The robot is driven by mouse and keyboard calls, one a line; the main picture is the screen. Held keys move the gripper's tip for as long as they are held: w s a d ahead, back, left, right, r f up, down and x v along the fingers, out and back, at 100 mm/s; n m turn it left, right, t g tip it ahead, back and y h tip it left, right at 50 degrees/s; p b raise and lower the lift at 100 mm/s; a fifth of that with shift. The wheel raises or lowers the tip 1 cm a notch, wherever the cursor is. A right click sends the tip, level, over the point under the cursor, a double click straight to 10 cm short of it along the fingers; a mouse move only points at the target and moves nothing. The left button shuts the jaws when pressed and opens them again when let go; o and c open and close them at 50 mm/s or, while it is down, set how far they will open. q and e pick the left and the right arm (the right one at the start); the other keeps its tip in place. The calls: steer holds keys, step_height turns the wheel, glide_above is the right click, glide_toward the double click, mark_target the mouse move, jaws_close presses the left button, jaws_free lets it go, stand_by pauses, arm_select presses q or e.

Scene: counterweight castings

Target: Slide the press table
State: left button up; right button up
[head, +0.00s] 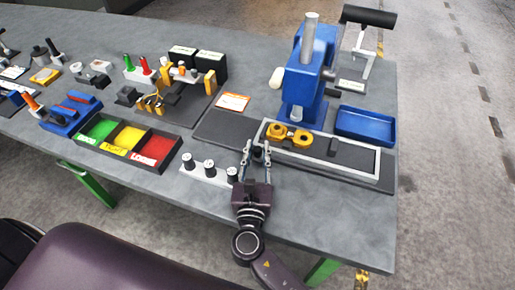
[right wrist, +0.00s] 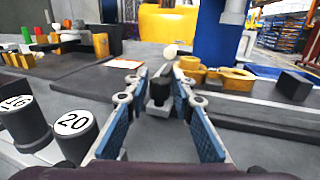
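The press table (head: 365,174) is a long light frame with a dark inside at the foot of the blue press (head: 303,72). A yellow fixture with round holes (head: 288,134) sits on its left part, and it also shows in the right wrist view (right wrist: 228,78). A black knob (right wrist: 160,90) stands at the table's near left end. My right gripper (head: 257,148) is open, with one finger on each side of the knob; in the right wrist view (right wrist: 160,75) gaps show beside the knob. My left gripper is out of view.
Black weights with white tops (head: 208,168) stand in a rack just left of my right gripper; one reads 20 (right wrist: 75,133). A green, yellow and red sorting tray (head: 172,167) lies further left. A blue tray (head: 366,124) is right of the press.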

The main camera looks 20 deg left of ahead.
steer(key=shift+w, duration=0.1)
jaws_close()
steer(key=d+p, duration=0.2)
steer(key=d, duration=0.2)
steer(key=shift+d, duration=0.6)
steer(key=shift+f, duration=0.1)
steer(key=shift+c, duration=0.3)
jaws_free()
steer(key=shift+o, duration=0.3)
steer(key=shift+d, duration=0.15)
